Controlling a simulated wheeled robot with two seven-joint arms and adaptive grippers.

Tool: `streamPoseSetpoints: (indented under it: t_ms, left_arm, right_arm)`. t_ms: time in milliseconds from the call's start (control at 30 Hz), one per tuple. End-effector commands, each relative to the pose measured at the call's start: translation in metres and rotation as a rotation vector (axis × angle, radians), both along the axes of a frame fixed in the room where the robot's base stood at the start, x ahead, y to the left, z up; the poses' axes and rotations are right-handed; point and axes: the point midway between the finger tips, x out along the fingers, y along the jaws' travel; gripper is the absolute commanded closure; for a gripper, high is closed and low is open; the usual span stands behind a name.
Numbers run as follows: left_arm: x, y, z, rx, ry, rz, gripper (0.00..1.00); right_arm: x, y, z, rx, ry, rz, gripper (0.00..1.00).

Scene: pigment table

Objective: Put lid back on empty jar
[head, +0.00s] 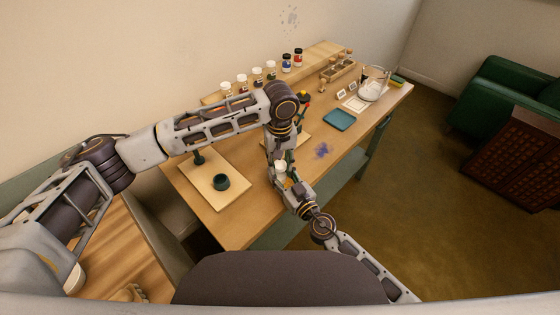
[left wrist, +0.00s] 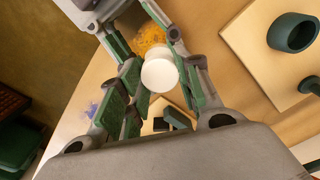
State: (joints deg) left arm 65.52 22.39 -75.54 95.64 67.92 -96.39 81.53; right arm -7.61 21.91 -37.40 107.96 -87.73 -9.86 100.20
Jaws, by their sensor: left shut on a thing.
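A round white lid (left wrist: 160,75) shows between the green-padded fingers of my left gripper (left wrist: 158,92), which is shut on it. A pale rounded part, likely the jar (left wrist: 156,53), shows right behind the lid; I cannot tell whether they touch. In the head view the white lid (head: 281,166) is small, and the arms partly hide the area. My right arm comes in from the lower right to the same place. Green fingers of my right gripper (left wrist: 136,32) show close to the jar in the left wrist view; their grip is unclear.
Orange powder (left wrist: 152,36) lies beyond the jar. A board (head: 229,200) with a dark green bowl (head: 221,182) is at the left. Several lidded jars (head: 257,74) line the back.

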Motion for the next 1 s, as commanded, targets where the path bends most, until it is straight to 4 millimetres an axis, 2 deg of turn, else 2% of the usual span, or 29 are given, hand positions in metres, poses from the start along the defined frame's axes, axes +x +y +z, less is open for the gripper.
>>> streamPoseSetpoints:
  t_ms: [1000]
  left_arm:
    - [0.0002, 0.0004, -0.0007, 0.001, 0.0, -0.819, 0.95]
  right_arm:
    - [-0.0001, 0.0, 0.0001, 0.0, 0.0, 0.0, 1.0]
